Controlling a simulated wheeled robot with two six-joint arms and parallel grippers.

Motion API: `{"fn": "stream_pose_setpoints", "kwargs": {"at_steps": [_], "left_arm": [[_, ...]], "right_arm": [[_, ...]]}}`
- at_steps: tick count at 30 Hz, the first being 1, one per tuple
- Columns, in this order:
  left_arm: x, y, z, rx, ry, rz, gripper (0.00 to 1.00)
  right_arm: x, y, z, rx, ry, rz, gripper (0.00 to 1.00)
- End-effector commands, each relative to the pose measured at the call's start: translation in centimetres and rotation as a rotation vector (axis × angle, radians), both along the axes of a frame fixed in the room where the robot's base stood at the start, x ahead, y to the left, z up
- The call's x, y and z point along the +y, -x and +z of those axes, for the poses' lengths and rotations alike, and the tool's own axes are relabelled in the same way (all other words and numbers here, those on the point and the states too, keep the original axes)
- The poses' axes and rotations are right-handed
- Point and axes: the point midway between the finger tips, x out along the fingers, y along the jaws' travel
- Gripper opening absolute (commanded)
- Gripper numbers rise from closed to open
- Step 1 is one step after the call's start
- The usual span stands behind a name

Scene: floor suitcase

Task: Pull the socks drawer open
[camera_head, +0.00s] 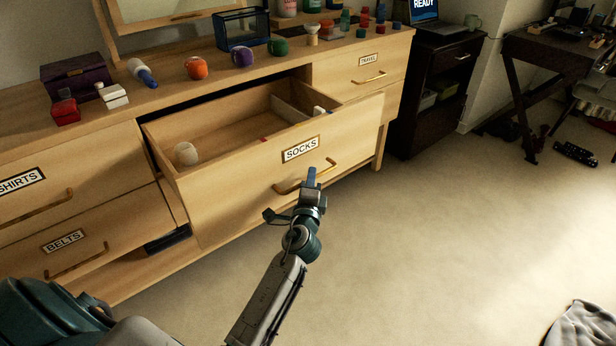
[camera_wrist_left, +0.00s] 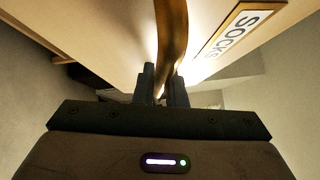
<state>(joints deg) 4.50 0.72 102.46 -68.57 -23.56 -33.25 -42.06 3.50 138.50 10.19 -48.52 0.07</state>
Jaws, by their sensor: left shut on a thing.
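The socks drawer (camera_head: 255,175) is pulled out of the wooden dresser, with its inside showing. Its front carries a SOCKS label (camera_head: 300,149), which also shows in the left wrist view (camera_wrist_left: 238,32). A brass handle (camera_head: 290,188) is fixed below the label. My left gripper (camera_head: 312,180) is at the handle. In the left wrist view its two fingers (camera_wrist_left: 162,85) are shut around the handle bar (camera_wrist_left: 171,40). A round pale ball-like item (camera_head: 186,153) lies in the drawer's left part, and a small white item (camera_head: 319,111) is at its right. My right gripper is not in view.
The SHIRTS drawer (camera_head: 75,178), BELTS drawer (camera_head: 100,242) and TRAVEL drawer (camera_head: 361,73) are shut. A dark cabinet (camera_head: 436,90) stands to the right. The carpet (camera_head: 430,230) before the drawer is clear; grey cloth (camera_head: 582,326) lies lower right.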

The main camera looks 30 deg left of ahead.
Motion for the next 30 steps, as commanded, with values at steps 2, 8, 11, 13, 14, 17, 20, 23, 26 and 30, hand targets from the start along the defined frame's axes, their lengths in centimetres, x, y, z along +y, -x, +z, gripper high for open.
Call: {"fn": "stream_pose_setpoints", "kwargs": {"at_steps": [2, 8, 11, 13, 14, 17, 20, 23, 26, 30], "left_arm": [[0.0, 0.0, -0.1, 0.002, 0.001, 0.000, 0.00], [0.0, 0.0, -0.1, 0.002, 0.001, 0.000, 0.00], [0.0, 0.0, -0.1, 0.002, 0.001, 0.000, 0.26], [0.0, 0.0, -0.1, 0.001, 0.000, 0.000, 0.33], [0.0, 0.0, -0.1, 0.001, 0.000, 0.000, 0.33], [0.0, 0.0, 0.0, 0.001, 0.000, 0.000, 0.33], [0.0, 0.0, 0.0, 0.001, 0.000, 0.000, 0.33], [-0.2, 0.5, -0.2, 0.001, 0.001, 0.000, 0.33], [-0.7, 1.7, -0.4, 0.002, 0.003, -0.001, 0.33], [-1.8, 4.4, -0.9, 0.002, 0.003, -0.001, 0.33]], "right_arm": [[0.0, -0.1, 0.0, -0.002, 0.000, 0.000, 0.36], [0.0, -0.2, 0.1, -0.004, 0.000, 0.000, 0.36], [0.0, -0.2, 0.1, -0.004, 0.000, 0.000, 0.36], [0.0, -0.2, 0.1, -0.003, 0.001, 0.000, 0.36], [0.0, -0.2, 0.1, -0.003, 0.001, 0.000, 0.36], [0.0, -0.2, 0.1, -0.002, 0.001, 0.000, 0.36], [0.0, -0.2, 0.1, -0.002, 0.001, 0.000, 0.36], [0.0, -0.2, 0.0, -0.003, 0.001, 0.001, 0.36], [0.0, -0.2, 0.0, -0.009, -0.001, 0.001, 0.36], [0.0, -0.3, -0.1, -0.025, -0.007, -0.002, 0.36]]}}
